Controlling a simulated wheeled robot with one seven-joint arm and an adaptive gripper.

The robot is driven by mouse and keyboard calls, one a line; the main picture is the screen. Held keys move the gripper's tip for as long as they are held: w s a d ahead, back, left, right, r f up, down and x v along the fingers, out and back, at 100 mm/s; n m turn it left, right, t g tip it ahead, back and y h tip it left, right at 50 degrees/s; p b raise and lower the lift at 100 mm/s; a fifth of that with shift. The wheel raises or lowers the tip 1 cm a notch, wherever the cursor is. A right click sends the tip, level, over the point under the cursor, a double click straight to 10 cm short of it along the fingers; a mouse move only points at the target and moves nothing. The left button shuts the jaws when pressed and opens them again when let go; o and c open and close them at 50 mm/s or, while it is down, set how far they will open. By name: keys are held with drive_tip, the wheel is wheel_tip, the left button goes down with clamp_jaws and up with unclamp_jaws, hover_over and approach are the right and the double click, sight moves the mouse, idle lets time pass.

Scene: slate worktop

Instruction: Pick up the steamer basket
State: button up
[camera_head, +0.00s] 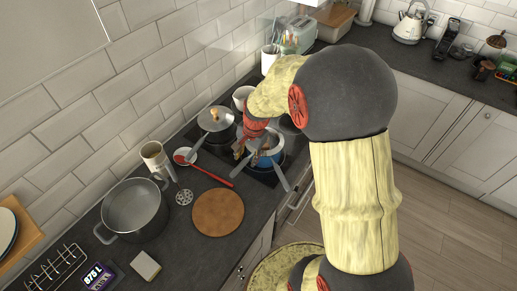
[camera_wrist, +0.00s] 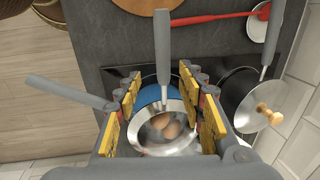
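The steamer basket (camera_wrist: 150,145) is a shiny steel vessel with a long grey handle, seen in the wrist view with brown egg-like items (camera_wrist: 168,124) inside. It sits in or on a blue saucepan (camera_wrist: 148,96) whose grey handle points left. In the head view the blue saucepan (camera_head: 279,158) is on the hob, and the basket is largely hidden by my gripper. My gripper (camera_wrist: 166,106) is open, with yellow-padded fingers on either side of the basket. In the head view my gripper (camera_head: 254,151) is just above the saucepan. I cannot tell whether the fingers touch the basket.
A lidded pan (camera_head: 215,122) stands close beside on the hob (camera_wrist: 118,76). A red spoon (camera_head: 211,174) on a white rest, a large grey pot (camera_head: 133,208) and a round wooden board (camera_head: 218,212) lie nearer. The tiled wall is close behind.

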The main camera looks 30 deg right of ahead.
sight(244, 161)
drive_tip(key=f, duration=0.1)
drive_tip(key=w+f, duration=0.1)
drive_tip(key=f, duration=0.3)
drive_tip(key=shift+w+a+f, duration=0.15)
drive_tip(key=shift+w+a, duration=0.1)
drive_tip(key=shift+w, duration=0.05)
drive_tip(key=c, duration=0.3)
clamp_jaws()
idle(0.3)
